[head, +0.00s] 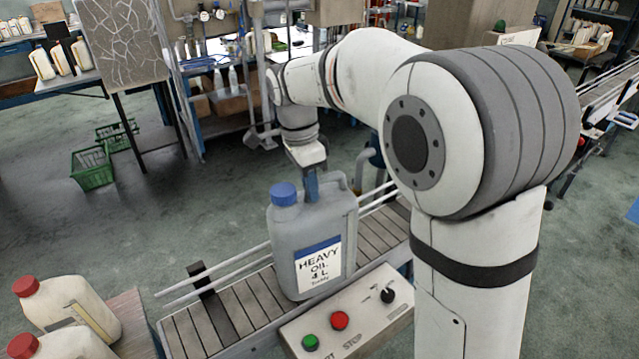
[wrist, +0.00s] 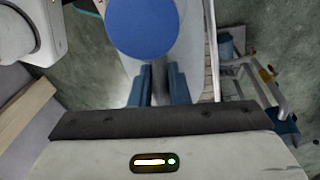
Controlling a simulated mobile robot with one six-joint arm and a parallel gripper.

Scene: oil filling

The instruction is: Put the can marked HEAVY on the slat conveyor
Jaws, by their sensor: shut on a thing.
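A grey can (head: 315,240) with a blue cap (head: 284,194) and a label reading HEAVY OIL 4 L is upright at the slat conveyor (head: 235,310). Its base appears to be on or just above the slats; I cannot tell whether it touches. My gripper (head: 311,186) is at the top of the can, shut on it beside the cap. In the wrist view the blue cap (wrist: 141,27) fills the top middle, and the blue fingers of my gripper (wrist: 160,85) are on the can's top below it. The gripped part is mostly hidden.
A control box (head: 350,315) with green and red buttons and a black knob stands in front of the conveyor. Rails (head: 232,263) run along its far side. Cream cans with red caps (head: 68,305) stand at lower left. Green crates (head: 92,167) lie on the floor behind.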

